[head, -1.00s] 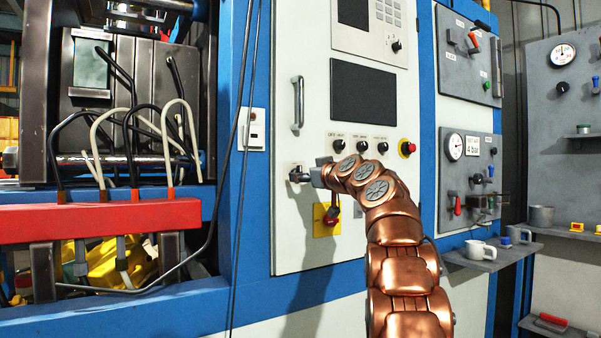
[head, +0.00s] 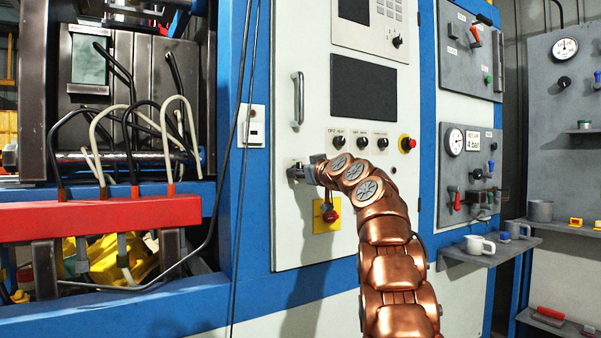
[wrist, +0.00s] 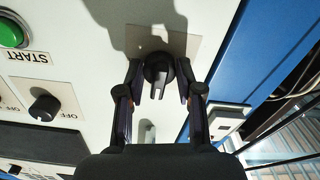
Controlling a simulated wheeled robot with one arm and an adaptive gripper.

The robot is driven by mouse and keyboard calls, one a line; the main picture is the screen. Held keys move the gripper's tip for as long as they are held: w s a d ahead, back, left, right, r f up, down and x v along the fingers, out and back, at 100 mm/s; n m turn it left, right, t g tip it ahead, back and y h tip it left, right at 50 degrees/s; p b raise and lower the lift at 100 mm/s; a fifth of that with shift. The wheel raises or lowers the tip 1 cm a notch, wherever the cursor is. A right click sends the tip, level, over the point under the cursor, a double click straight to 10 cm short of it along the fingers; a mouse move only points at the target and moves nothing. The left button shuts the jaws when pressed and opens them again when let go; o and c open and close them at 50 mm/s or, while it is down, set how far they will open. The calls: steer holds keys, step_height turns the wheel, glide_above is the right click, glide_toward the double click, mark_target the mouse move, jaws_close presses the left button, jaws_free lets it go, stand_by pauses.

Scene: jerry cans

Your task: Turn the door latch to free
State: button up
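The door latch (wrist: 158,68) is a black round knob with a raised bar, on a grey plate on the white cabinet door (head: 315,240). In the wrist view the bar points roughly down the picture. My gripper (wrist: 160,80) has one finger on each side of the knob, with narrow gaps showing, so it looks open around it. In the head view my gripper (head: 303,172) is up at the door's left edge and hides most of the latch. I cannot tell whether either finger touches it.
A vertical door handle (head: 297,101) stands above the latch. A red knob on a yellow plate (head: 327,216) sits just below my wrist. Several black knobs (head: 338,142) and a red button (head: 406,143) are to the upper right. Black cables (head: 243,150) hang left of the door.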

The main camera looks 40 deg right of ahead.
jaws_close()
steer(key=shift+a+m, duration=0.1)
steer(key=shift+m, duration=0.6)
steer(key=shift+r+m+p, duration=0.1)
steer(key=shift+m+p, duration=6.4)
steer(key=shift+m, duration=1.7)
steer(key=o, duration=0.6)
jaws_free()
steer(key=shift+c, duration=0.2)
